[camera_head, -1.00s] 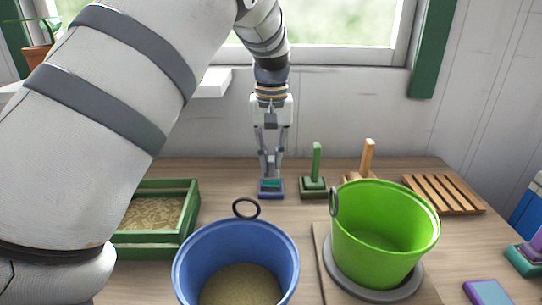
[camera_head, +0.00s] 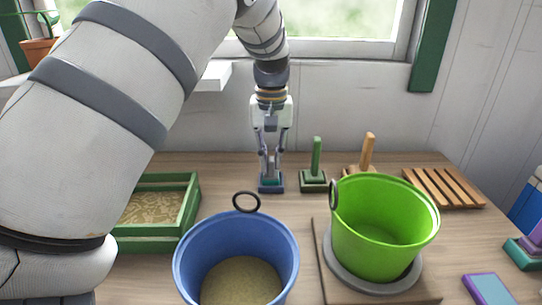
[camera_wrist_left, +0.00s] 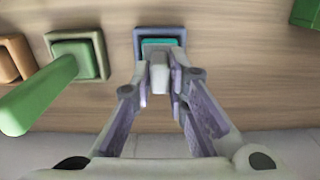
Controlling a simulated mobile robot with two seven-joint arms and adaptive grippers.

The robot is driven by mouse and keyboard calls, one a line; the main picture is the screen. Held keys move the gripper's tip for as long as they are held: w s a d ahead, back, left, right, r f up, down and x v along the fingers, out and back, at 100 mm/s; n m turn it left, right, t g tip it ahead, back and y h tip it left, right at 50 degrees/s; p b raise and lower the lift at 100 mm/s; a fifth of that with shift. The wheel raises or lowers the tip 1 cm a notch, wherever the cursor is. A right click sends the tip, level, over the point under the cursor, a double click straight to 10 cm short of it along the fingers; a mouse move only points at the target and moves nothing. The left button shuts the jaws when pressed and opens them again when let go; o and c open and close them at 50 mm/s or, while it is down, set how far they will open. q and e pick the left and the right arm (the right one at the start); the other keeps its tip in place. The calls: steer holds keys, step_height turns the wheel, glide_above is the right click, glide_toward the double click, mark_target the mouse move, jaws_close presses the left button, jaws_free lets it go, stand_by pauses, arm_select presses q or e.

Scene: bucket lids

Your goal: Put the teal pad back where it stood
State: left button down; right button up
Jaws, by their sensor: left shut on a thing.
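The teal pad (camera_wrist_left: 160,43) is inside the square blue holder (camera_wrist_left: 139,38) in the left wrist view. In the head view the blue holder (camera_head: 272,188) stands at the back middle of the table, with a thin teal strip of the pad (camera_head: 270,179) showing at its top. My left gripper (camera_head: 270,170) points straight down over the holder. It is shut on the pad's pale grey upright handle (camera_wrist_left: 158,72), and its fingers hide part of the pad. I cannot tell whether the pad rests fully on the holder's floor. My right gripper is not in view.
A green-handled block in a green holder (camera_head: 314,182) stands just right. An orange-handled one (camera_head: 369,150) is further right, behind the green bucket (camera_head: 385,235). A blue bucket (camera_head: 235,240) stands in front. A green crate (camera_head: 187,205) is left, a slatted rack (camera_head: 444,188) right.

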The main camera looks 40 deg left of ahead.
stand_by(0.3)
arm_select(q)
steer(key=c, duration=1.5)
jaws_free()
step_height(320, 180, up, 12)
steer(key=shift+f, duration=0.15)
